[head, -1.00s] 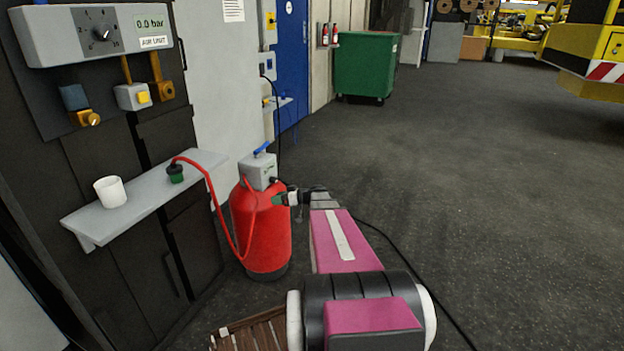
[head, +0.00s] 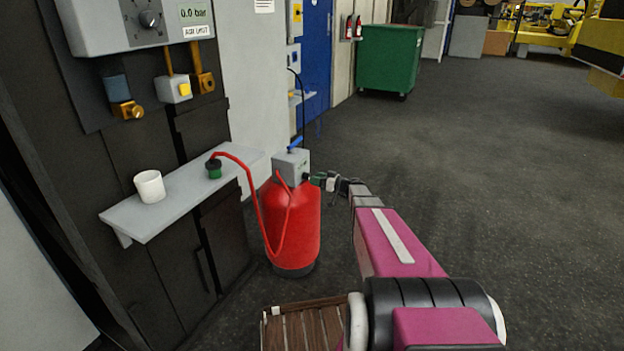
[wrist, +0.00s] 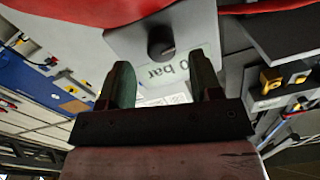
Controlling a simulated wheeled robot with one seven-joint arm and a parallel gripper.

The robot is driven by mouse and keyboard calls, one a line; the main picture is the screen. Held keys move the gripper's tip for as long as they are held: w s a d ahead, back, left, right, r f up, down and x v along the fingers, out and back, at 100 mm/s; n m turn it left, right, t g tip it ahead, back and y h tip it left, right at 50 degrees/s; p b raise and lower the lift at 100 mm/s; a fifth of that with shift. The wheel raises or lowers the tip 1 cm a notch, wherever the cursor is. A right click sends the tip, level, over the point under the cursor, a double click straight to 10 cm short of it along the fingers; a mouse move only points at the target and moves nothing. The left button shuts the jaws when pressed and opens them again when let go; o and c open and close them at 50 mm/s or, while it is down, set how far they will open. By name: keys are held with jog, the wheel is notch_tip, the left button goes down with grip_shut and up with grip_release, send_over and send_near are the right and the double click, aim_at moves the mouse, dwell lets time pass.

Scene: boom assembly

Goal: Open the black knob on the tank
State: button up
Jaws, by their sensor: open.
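The red tank (head: 292,222) stands on the floor beside the shelf, with a grey box (head: 291,163) and a blue lever (head: 296,142) on top. In the wrist view the tank's grey box (wrist: 128,42) fills the upper middle, and the round black knob (wrist: 161,44) sits on its face beside a display ending in "0 bar". My gripper (head: 318,179) is at the right side of the grey box. In the wrist view my gripper (wrist: 160,76) is open, its green-tipped fingers apart, with the knob just beyond and between them. I see no contact with the knob.
A grey shelf (head: 165,218) left of the tank holds a white cup (head: 149,186) and a green-capped fitting (head: 214,168) on a red hose (head: 258,205). A wall panel (head: 90,28) has another black knob. A wooden pallet (head: 300,327) lies in front. Floor to the right is clear.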

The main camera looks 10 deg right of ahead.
aim_at(307, 176)
jog(key=shift+x, duration=1.6)
jog(key=shift+s, duration=0.1)
jog(key=c, duration=0.9)
jog(key=shift+c, duration=0.2)
